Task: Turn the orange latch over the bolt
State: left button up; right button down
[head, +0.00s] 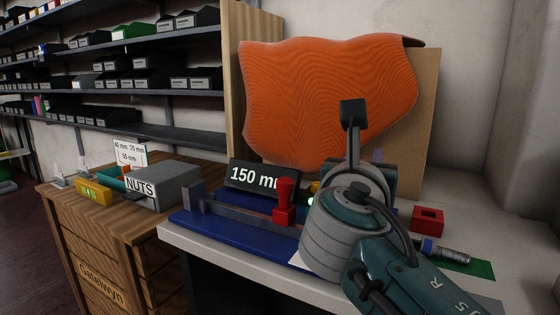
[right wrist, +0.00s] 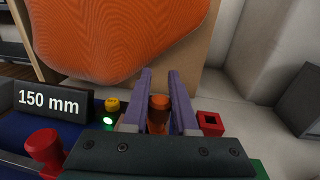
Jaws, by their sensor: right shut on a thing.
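My right gripper (right wrist: 159,78) has two purple fingers shut on an orange piece (right wrist: 160,104), which looks like the orange latch. Only the latch's upper part shows between the fingers; its base is hidden behind my gripper body. In the head view my right arm covers the latch, and only a bit of purple finger shows. A threaded metal bolt with a blue part (head: 446,252) lies to the right of my arm on a green patch. I cannot tell whether a bolt lies under the latch. My left gripper is not in view.
A red clamp handle (head: 284,200) stands on the blue fixture (head: 222,228), before a "150 mm" sign (head: 253,178). A lit green lamp (right wrist: 108,122) and yellow button (right wrist: 112,104) stand left of the fingers, a red square block (head: 427,219) right. A large orange sheet (head: 325,95) stands behind.

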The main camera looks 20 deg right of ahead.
jog(key=m+g+h+b, duration=0.1)
jog(key=g, duration=0.1)
jog(key=m+g+h+b, duration=0.2)
jog(key=shift+w+a+f+b, duration=0.15)
jog(key=shift+a+b, duration=0.15)
jog(key=shift+a, duration=0.1)
jog(key=shift+a+m+g+h+b, duration=0.1)
jog(key=shift+m+g+h+b, duration=0.5)
jog(key=shift+m+g+b, duration=0.15)
jog(key=c, duration=0.7)
grip_release()
jog(key=shift+r, duration=0.2)
